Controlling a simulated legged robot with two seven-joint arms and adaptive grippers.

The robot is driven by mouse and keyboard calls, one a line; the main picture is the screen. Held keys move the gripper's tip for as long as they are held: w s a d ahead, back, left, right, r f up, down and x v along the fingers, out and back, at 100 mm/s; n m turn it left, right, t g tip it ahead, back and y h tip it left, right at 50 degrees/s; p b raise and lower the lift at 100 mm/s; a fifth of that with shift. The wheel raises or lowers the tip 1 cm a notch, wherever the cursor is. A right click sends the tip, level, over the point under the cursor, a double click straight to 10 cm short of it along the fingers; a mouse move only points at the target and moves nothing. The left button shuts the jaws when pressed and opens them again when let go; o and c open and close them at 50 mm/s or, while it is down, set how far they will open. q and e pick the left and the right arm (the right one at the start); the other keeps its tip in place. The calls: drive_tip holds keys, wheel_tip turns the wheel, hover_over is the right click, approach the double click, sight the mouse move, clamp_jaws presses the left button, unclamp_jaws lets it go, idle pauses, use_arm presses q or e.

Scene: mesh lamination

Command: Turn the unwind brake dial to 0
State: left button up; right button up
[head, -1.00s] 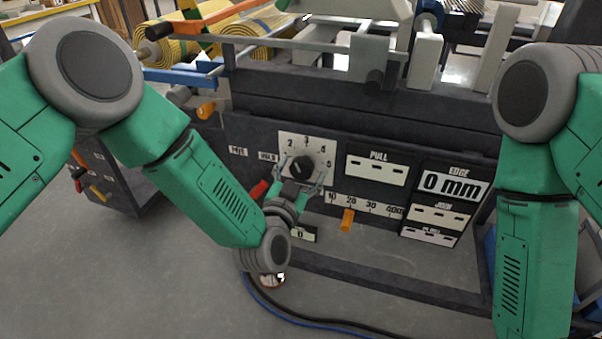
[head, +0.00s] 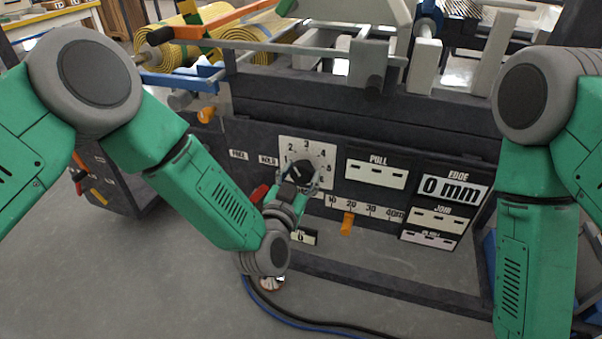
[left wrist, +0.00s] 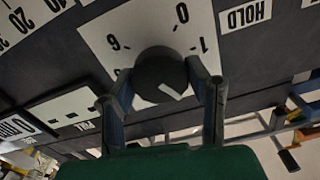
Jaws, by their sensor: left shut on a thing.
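The brake dial (head: 302,169) is a black round knob on a white numbered plate (head: 325,151) on the dark machine front. My left gripper (head: 300,181) reaches it from below, with one finger on each side. In the left wrist view the gripper (left wrist: 164,84) is shut on the dial (left wrist: 160,68). That view shows the plate upside down, with 0, 1 and 6 readable. The dial's white mark points to the lower right there, away from the 0 and past the 1. The fingers hide part of the scale. My right gripper is out of view.
FREE and HOLD labels lie left of the dial. A red lever (head: 259,194) is close to my left wrist. An orange slider (head: 347,223) sits under a scale to the right. A small white readout (head: 303,237) is below my gripper. Cables (head: 300,317) lie on the floor.

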use_arm(q)
drive_tip(key=n+p, duration=0.1)
drive_tip(key=n, duration=0.8)
drive_tip(key=shift+a, duration=0.1)
drive_tip(key=n, duration=0.2)
drive_tip(key=shift+f+n, duration=0.1)
drive_tip(key=shift+n, duration=0.3)
drive_tip(key=n, duration=0.4)
drive_tip(key=shift+f, duration=0.1)
drive_tip(key=shift+a+f+n+b, duration=0.1)
drive_tip(key=shift+n+b, duration=0.65)
drive_tip(key=shift+n, duration=2.05)
drive_tip(key=o, duration=1.1)
drive_tip(key=shift+o, duration=0.2)
drive_tip(key=shift+s, duration=0.1)
